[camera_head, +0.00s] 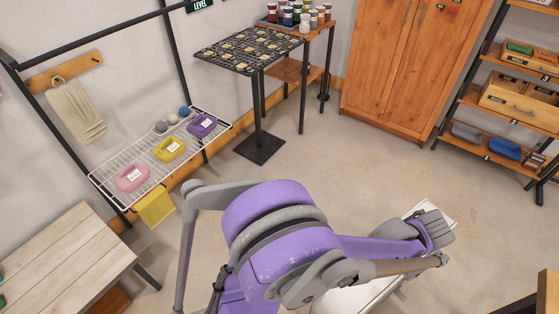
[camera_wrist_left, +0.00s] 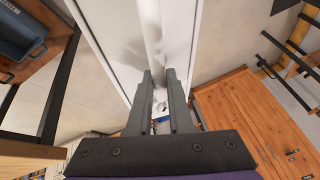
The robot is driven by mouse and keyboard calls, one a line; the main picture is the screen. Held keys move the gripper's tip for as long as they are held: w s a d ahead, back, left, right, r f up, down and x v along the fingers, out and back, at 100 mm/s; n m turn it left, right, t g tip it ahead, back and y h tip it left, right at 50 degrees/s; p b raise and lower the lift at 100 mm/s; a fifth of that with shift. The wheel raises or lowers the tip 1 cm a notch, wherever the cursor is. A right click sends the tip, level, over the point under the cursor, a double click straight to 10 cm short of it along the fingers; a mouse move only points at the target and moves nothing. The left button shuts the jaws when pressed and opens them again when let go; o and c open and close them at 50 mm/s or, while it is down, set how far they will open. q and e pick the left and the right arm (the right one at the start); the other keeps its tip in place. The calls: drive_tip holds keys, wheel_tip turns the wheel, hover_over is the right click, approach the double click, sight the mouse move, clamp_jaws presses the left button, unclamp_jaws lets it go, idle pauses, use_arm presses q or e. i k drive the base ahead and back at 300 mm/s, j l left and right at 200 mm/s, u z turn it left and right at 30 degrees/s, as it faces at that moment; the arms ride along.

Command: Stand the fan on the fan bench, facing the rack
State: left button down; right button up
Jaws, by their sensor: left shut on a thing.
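My left arm reaches to the right across the head view, and its fingers are hidden there. In the left wrist view, my left gripper (camera_wrist_left: 158,78) is shut on a white thing (camera_wrist_left: 150,35) that runs away from the fingertips. I cannot tell from its visible part whether it is the fan. A small blue and white part (camera_wrist_left: 166,119) shows between the fingers. A wire rack (camera_head: 110,172) holding pink, yellow and purple jugs stands at the left. A pale plank-topped bench (camera_head: 65,255) stands at lower left; I cannot tell if it is the fan bench. My right gripper is out of view.
A dark square-topped stand (camera_head: 250,50) and a wooden table with jars (camera_head: 318,25) stand at the back. A wooden cabinet (camera_head: 405,60) and a shelf unit with bins (camera_head: 505,150) are at the right. The concrete floor (camera_head: 330,150) is clear in the middle.

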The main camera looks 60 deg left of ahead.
sight(82, 255)
drive_tip(key=i+u, duration=0.15)
drive_tip(key=u, duration=3.4)
